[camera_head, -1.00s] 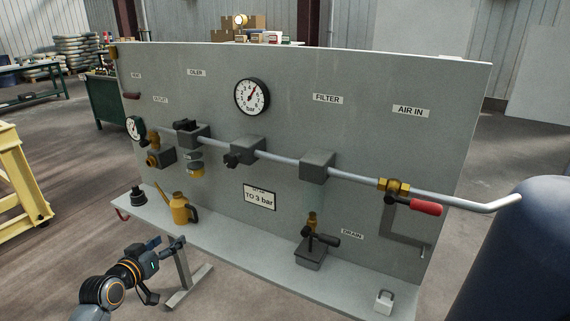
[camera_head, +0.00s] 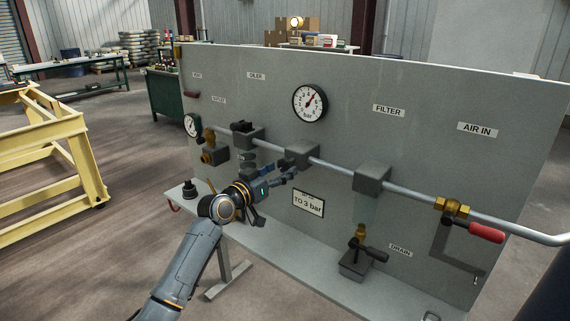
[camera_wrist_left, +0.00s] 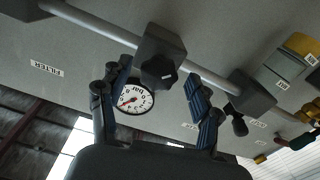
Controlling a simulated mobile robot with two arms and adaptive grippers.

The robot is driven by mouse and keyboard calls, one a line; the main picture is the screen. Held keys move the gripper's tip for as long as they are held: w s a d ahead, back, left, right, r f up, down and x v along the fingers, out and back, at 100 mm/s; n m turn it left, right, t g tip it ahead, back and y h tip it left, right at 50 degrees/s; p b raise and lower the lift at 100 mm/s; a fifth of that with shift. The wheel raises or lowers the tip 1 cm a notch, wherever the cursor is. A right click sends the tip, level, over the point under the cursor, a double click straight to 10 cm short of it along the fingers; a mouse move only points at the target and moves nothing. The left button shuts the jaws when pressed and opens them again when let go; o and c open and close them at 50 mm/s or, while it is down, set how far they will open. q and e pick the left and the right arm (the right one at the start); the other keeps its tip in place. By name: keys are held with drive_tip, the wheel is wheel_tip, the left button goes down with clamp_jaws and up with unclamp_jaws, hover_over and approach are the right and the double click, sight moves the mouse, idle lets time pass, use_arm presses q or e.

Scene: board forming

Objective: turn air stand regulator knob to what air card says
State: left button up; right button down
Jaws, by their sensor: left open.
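The regulator (camera_head: 301,153) is a grey block on the pipe. Its dark knob (camera_wrist_left: 158,72) shows in the left wrist view, between the fingers in the picture. The air card (camera_head: 308,203) is a white plate below, reading "TO 3 bar". The round white bar gauge (camera_head: 310,103) is above the pipe; its needle points up and right. My left gripper (camera_head: 283,178) is open and empty in front of the panel, just below and left of the regulator. In the left wrist view its fingers (camera_wrist_left: 157,80) appear apart, not closed on the knob. In the head view the gripper partly hides the knob.
Other blocks on the pipe include the filter (camera_head: 372,178) and the oiler block (camera_head: 247,138). A red-handled valve (camera_head: 486,232) is at right, a drain valve (camera_head: 368,252) below. The yellow frame (camera_head: 50,150) stands at left. The bench ledge (camera_head: 290,268) runs below the panel.

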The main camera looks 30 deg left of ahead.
use_arm(q)
drive_tip(key=w, duration=0.2)
drive_tip(key=shift+w+d, duration=0.1)
drive_tip(key=shift+w, duration=0.3)
use_arm(e)
drive_tip(key=shift+a+r, duration=0.2)
use_arm(q)
drive_tip(key=shift+c, duration=0.4)
use_arm(e)
drive_tip(key=shift+s+a, duration=0.1)
drive_tip(key=shift+a, duration=0.1)
use_arm(q)
drive_tip(key=c, duration=1.1)
use_arm(e)
drive_tip(key=shift+d+r, duration=0.1)
drive_tip(key=shift+d, duration=0.05)
